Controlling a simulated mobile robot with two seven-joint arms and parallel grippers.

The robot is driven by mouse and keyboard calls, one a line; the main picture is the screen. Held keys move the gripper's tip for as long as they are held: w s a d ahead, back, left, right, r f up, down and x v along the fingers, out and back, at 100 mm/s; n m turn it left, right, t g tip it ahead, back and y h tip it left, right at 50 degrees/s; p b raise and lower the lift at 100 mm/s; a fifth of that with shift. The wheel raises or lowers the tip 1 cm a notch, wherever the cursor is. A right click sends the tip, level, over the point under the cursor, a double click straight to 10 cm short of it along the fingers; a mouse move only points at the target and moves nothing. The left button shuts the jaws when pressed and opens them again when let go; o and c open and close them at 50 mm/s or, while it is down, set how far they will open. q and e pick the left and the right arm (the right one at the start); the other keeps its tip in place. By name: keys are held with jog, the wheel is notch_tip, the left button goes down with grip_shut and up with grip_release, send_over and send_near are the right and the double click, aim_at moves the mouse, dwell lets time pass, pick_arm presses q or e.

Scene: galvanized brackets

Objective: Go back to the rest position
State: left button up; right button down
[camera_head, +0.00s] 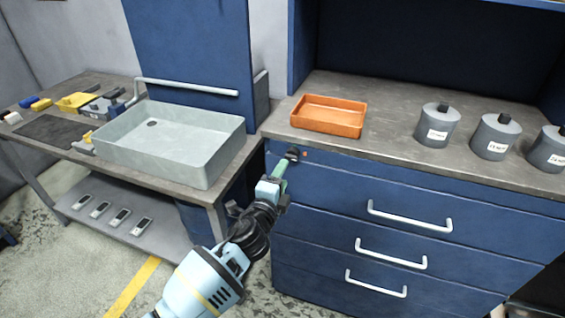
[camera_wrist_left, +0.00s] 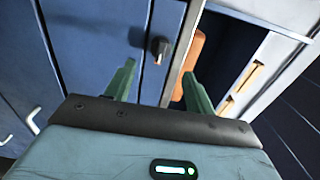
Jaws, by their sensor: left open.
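My left gripper (camera_head: 281,168) is in front of the blue drawer cabinet, just below the worktop edge. Its green fingers are apart with nothing between them, as the left wrist view (camera_wrist_left: 160,78) shows. A dark knob (camera_head: 292,153) on the cabinet front is close ahead of the fingertips. The knob also shows beyond the fingers in the left wrist view (camera_wrist_left: 160,47); I cannot tell whether they touch it. My right gripper is in neither view.
The blue drawer cabinet (camera_head: 330,219) has several white handles. An orange tray (camera_head: 329,118) and grey canisters (camera_head: 437,125) stand on its worktop. A grey-green sink basin (camera_head: 185,150) is to the left, on a bench with a lower shelf (camera_head: 165,236). Floor is clear at lower left.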

pick_arm(q)
jog(key=s+a+f+n+g+y, duration=0.1)
jog(key=s+a+f+n, duration=0.2)
jog(key=s+f, duration=0.25)
jog(key=s+a+f+n+g, duration=0.2)
jog(key=s+f+n, duration=0.2)
jog(key=s+f, duration=0.15)
jog(key=s+a+f+n+g+y, duration=0.1)
jog(key=s+a+f+n, duration=0.25)
jog(key=f, duration=0.25)
jog(key=s+a+f+n+g, duration=0.1)
jog(key=s+a+f+n, duration=0.2)
jog(key=s, duration=0.4)
jog(key=s+a+f+n+g+y, duration=0.1)
jog(key=s+a+f+n, duration=0.1)
jog(key=s, duration=0.6)
jog(key=s+a+f+n+g, duration=0.1)
jog(key=s+a+f+n, duration=0.2)
jog(key=s, duration=0.5)
jog(key=shift+s+a+f+n+g+y, duration=0.2)
jog(key=shift+a+f+n+g+y, duration=0.25)
jog(key=shift+a, duration=0.5)
jog(key=shift+r, duration=0.1)
